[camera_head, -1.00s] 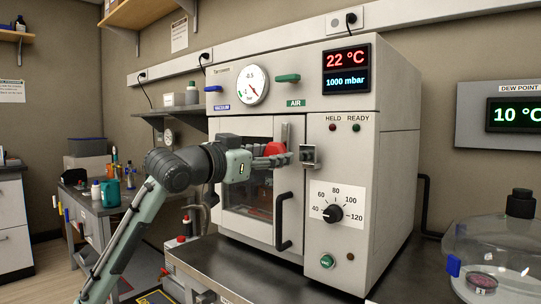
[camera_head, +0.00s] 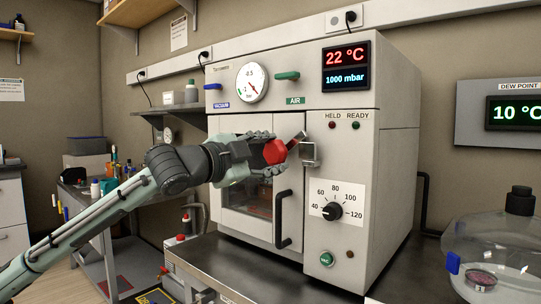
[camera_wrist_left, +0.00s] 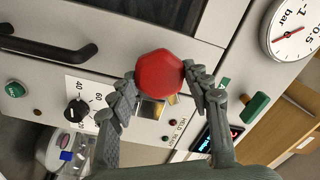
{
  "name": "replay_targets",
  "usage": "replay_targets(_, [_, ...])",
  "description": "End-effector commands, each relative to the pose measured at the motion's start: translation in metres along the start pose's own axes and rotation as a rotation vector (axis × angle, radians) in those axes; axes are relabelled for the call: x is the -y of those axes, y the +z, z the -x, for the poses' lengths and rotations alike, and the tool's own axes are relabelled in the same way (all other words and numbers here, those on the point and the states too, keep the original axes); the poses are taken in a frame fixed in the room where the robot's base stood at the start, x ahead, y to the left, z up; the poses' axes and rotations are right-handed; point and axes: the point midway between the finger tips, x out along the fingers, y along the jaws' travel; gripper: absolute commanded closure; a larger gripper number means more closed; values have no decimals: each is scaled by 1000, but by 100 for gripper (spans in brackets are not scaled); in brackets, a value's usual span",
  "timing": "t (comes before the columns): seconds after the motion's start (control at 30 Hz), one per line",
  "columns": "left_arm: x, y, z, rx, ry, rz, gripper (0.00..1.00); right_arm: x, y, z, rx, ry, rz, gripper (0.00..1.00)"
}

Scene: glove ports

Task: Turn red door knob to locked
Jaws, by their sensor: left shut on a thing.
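The red door knob (camera_head: 275,151) is an angular red knob on the oven door, near the door's upper right edge. A metal lever (camera_head: 297,139) at the knob slants up and right, with its tip near the metal catch (camera_head: 309,154) on the oven frame. I cannot tell whether they touch. My left gripper (camera_head: 272,154) is shut on the knob, one finger above and one below it. In the left wrist view the knob (camera_wrist_left: 160,73) sits between both fingers (camera_wrist_left: 163,88). My right gripper is not in view.
A black door handle (camera_head: 284,220) is below the knob. The blue vacuum lever (camera_head: 213,87) and green air lever (camera_head: 287,76) are above it. A dial (camera_head: 333,211) is on the right panel. A glass desiccator (camera_head: 492,250) stands at the far right.

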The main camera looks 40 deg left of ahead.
Motion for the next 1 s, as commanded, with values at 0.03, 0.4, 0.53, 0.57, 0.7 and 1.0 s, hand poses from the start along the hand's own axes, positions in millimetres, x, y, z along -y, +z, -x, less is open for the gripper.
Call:
replay_targets(0.03, [-2, 2, 0, 2, 2, -51, 100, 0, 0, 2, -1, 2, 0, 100])
replay_targets(0.4, [-4, 2, 0, -5, 0, -385, 100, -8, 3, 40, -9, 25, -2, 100])
replay_targets(0.53, [-4, 2, 0, -6, -1, -481, 100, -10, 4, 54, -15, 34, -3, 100])
replay_targets(0.57, [-4, 2, 0, -7, -1, -501, 100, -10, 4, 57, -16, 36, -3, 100])
replay_targets(0.7, [-3, 2, 0, -9, -1, -577, 100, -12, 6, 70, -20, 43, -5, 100])
replay_targets(1.0, [-2, 1, 0, -11, -2, -664, 100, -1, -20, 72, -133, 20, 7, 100])
